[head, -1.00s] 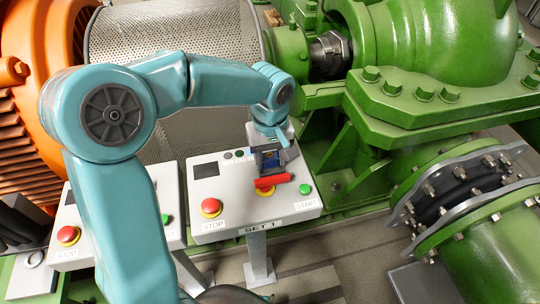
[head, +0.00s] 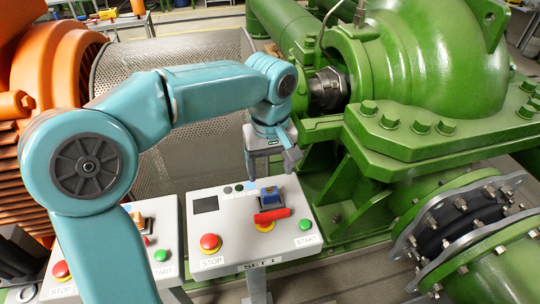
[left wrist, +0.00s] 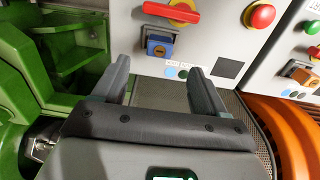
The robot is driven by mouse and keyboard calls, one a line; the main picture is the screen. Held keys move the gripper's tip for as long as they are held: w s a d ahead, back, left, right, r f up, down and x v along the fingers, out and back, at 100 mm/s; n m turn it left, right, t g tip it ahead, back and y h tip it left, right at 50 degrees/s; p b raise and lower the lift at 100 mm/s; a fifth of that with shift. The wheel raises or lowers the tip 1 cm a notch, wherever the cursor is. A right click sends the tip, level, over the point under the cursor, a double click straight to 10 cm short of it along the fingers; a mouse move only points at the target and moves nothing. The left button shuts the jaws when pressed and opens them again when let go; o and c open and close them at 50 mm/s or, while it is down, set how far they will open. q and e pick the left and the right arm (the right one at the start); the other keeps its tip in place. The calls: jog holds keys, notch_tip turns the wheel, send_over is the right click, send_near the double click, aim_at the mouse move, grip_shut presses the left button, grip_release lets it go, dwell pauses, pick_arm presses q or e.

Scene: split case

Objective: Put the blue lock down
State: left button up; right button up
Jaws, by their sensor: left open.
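The blue lock (head: 269,194) is on the sloping grey panel of the box marked SET 1 (head: 215,247), just behind the red switch handle (head: 272,215). In the left wrist view the blue lock (left wrist: 159,47) shows beside the red handle (left wrist: 172,13), with a grey part around it. I cannot tell whether its shackle is closed. My left gripper (head: 271,166) is open and empty above the panel's back edge, clear of the lock. Its two fingers also show apart in the left wrist view (left wrist: 158,70). My right gripper is not in view.
The panel has a red STOP button (head: 210,242) and a green START button (head: 305,224). A second control box (head: 105,262) stands to the left with a brass-coloured lock (left wrist: 301,74). Green pump casing (head: 430,150) rises at right, an orange motor (head: 30,60) at left.

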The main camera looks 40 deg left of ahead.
pick_arm(q)
notch_tip(320, 180, up, 3)
jog(key=shift+r, duration=0.1)
dwell(0.6)
